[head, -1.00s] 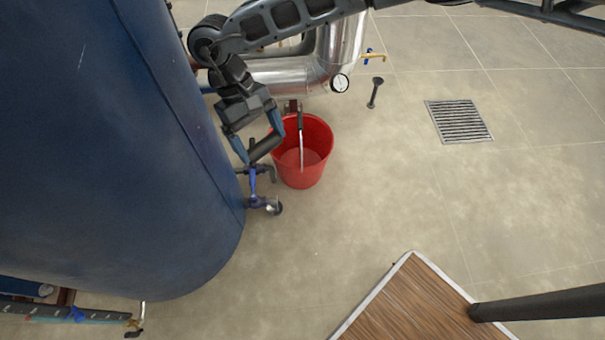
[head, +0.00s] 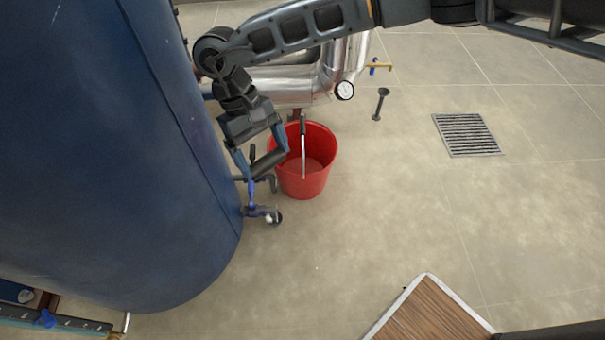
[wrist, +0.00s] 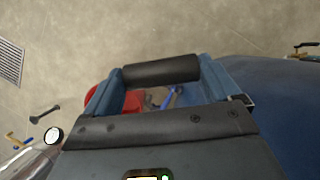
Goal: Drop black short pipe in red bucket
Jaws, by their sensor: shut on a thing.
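The black short pipe (wrist: 161,70) lies across between the two fingers of my gripper (wrist: 158,76) in the wrist view, which is shut on it. In the head view my gripper (head: 268,160) hangs just left of the red bucket (head: 304,188), beside the blue tank. The pipe (head: 268,163) is tilted, and its right end is close to the bucket's left rim. In the wrist view the bucket (wrist: 101,88) is partly hidden behind my gripper.
A large blue tank (head: 150,170) stands left of the bucket. A blue-handled valve (head: 262,213) juts out below my gripper. Silver pipes (head: 290,88) with a gauge (head: 344,90) run behind.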

